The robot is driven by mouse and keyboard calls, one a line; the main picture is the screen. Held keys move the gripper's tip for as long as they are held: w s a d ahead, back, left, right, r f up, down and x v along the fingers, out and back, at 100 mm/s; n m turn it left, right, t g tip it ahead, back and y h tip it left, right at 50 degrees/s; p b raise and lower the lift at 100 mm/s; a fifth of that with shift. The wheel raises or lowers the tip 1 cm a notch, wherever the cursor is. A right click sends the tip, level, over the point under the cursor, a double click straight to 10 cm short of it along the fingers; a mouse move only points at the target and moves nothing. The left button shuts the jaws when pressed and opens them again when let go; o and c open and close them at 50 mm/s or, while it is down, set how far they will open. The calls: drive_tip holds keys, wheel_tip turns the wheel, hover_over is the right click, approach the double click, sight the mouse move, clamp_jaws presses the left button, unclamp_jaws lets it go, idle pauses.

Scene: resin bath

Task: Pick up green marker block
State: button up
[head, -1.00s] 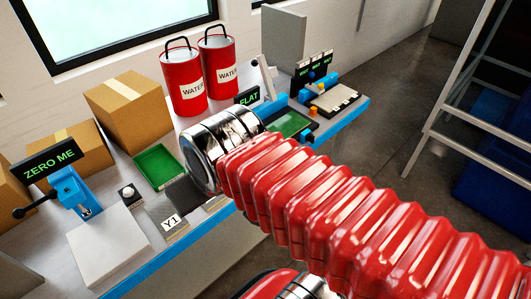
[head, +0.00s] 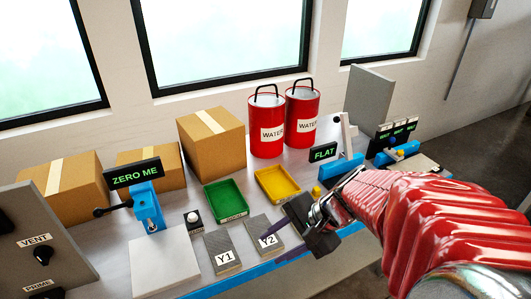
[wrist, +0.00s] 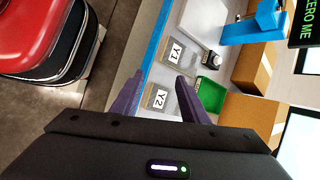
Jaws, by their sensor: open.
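I cannot make out a green marker block in either current view. A green tray (head: 226,200) stands on the bench, and part of it shows in the wrist view (wrist: 209,88). It looks empty apart from a label on its front. My gripper (head: 270,247) is open, its purple fingers over the bench's front edge by the Y2 plate (head: 265,231). In the wrist view my gripper (wrist: 160,76) has its fingers apart with nothing between them. The Y1 plate (head: 222,251) lies left of Y2. My arm hides part of the bench on the right.
A yellow tray (head: 277,183) sits right of the green one. The ZERO ME station (head: 148,207), a white slab (head: 165,265) and a black button box (head: 195,221) are left. Red WATER cans (head: 268,125) and cardboard boxes (head: 212,138) stand behind. The FLAT station (head: 340,168) is right.

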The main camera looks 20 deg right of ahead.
drive_tip(key=d+f+m+t+h, duration=0.2)
drive_tip(key=d+f+m+t, duration=0.1)
drive_tip(key=d+m, duration=0.8)
drive_tip(key=s+d+f+m+t+h, duration=0.1)
drive_tip(key=d+f+m+t+h, duration=0.2)
drive_tip(key=d+m+t, duration=0.3)
drive_tip(key=d+f+m, duration=0.1)
drive_tip(key=d+m, duration=0.3)
drive_tip(key=d, duration=0.6)
drive_tip(key=shift+d+f+m, duration=0.25)
drive_tip(key=shift+f+m, duration=0.05)
drive_tip(key=shift+m, duration=0.1)
drive_tip(key=shift+x, duration=4.35)
drive_tip(key=shift+x, duration=2.55)
drive_tip(key=shift+a+r, duration=0.1)
